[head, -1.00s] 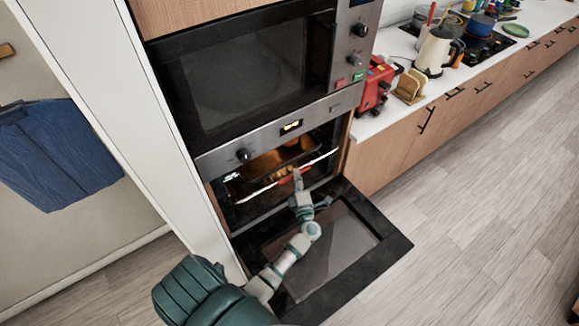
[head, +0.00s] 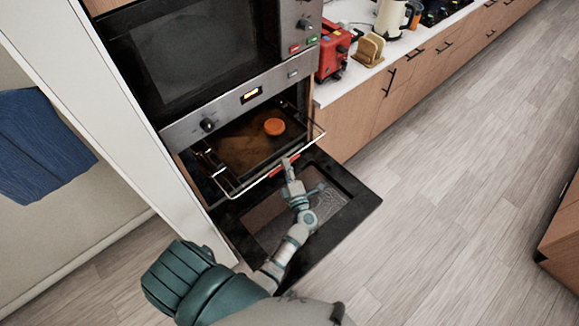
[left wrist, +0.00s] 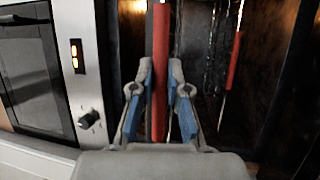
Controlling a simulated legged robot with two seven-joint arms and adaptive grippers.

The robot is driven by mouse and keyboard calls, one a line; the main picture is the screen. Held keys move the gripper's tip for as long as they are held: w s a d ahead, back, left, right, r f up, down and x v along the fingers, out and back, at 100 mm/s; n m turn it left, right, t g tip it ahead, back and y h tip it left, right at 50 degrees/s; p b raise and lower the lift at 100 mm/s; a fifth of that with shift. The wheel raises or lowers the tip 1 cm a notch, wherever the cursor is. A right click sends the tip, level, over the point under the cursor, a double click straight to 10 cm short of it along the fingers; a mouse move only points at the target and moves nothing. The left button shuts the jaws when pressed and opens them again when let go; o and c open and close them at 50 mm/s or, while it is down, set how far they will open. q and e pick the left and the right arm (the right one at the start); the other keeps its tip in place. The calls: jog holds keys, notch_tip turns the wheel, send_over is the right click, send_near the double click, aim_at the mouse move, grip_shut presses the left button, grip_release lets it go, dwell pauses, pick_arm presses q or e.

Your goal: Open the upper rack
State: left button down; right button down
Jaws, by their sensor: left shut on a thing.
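The upper rack (head: 308,139) is a wire rack that sticks out of the lit oven over its lowered door. A dark tray (head: 240,150) with a round orange thing (head: 274,127) is inside the oven behind its front bar. My left gripper (head: 289,164) is at the rack's front bar, on its red handle (left wrist: 160,55). In the left wrist view, the left gripper (left wrist: 160,115) has its blue-padded fingers on both sides of this handle and is shut on it. A second rack with a red handle (left wrist: 234,62) shows to the right there. My right gripper is not in view.
The oven door (head: 345,215) hangs open and flat below my left arm. A microwave (head: 195,50) is above the oven. A counter with a red toaster (head: 332,55) is at the right.

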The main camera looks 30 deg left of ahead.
pick_arm(q)
jog(key=shift+a+f, duration=0.2)
jog(key=shift+a, duration=0.55)
jog(key=c, duration=1.3)
grip_release()
jog(key=shift+s, duration=0.1)
jog(key=shift+c, duration=0.2)
jog(key=shift+o, duration=0.9)
jog(key=shift+s, duration=0.1)
jog(key=shift+d+r, duration=0.2)
jog(key=shift+d, duration=0.3)
jog(key=v, duration=1.2)
jog(key=shift+d, duration=0.3)
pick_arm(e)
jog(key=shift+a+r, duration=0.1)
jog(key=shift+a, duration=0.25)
pick_arm(q)
jog(key=shift+a+f, duration=0.1)
jog(key=shift+a, duration=0.2)
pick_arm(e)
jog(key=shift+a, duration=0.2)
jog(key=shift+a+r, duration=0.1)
